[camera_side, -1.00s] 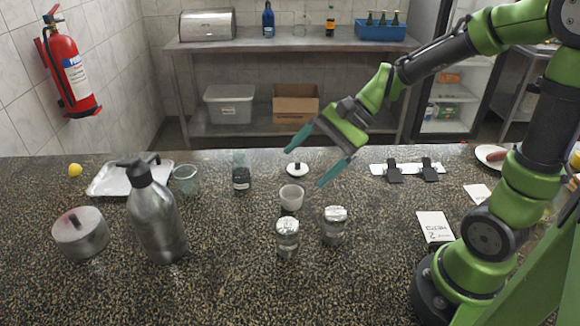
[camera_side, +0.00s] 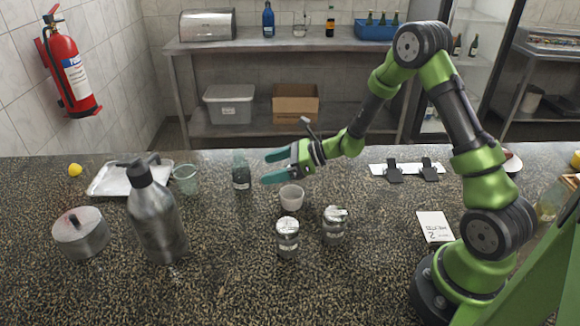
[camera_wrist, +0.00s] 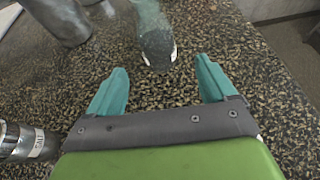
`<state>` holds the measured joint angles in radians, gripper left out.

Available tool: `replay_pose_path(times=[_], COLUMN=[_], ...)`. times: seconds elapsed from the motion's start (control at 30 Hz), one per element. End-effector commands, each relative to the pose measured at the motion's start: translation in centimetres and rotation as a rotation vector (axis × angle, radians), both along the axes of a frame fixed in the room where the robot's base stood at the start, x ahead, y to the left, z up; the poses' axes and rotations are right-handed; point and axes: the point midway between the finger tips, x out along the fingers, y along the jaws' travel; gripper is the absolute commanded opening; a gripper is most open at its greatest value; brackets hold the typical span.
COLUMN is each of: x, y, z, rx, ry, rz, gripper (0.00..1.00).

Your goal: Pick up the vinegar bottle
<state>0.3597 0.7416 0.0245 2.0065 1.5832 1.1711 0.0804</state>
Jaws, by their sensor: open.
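A small greenish glass bottle (camera_side: 241,174) with a dark label stands upright on the counter; it appears to be the vinegar bottle, though I cannot read the label. It also shows in the wrist view (camera_wrist: 157,42), at the top centre. My gripper (camera_side: 268,168) is open and empty, held low and almost level, just right of the bottle with its fingers pointing towards it. In the wrist view the bottle stands ahead of my open gripper (camera_wrist: 160,75), in line with the gap between the teal fingers and apart from them.
A green-tinted glass (camera_side: 185,180), a white tray (camera_side: 106,184), a metal pump bottle (camera_side: 157,222) and a lidded pot (camera_side: 80,234) stand to the left.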

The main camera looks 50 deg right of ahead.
Motion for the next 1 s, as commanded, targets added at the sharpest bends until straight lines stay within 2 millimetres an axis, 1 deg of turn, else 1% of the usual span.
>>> replay_pose_path(times=[0.03, 0.13, 0.2, 0.37, 0.6, 0.7, 1.0], x=[0.7, 1.9, 2.4, 3.1, 5.4, 6.2, 6.5], y=[0.8, 1.7, 2.1, 2.7, 5.1, 5.7, 5.9], z=[-0.5, -1.1, -1.3, -1.6, -2.4, -2.9, -3.0], rx=[0.001, 0.0, 0.0, 0.001, 0.0, -0.001, 0.0], ry=[0.002, 0.001, 0.001, 0.001, 0.0, 0.0, 0.001], rz=[0.004, 0.003, 0.001, 0.001, 0.003, 0.001, 0.001], gripper=[0.84, 0.84, 0.84, 0.84, 0.84, 0.84, 0.84])
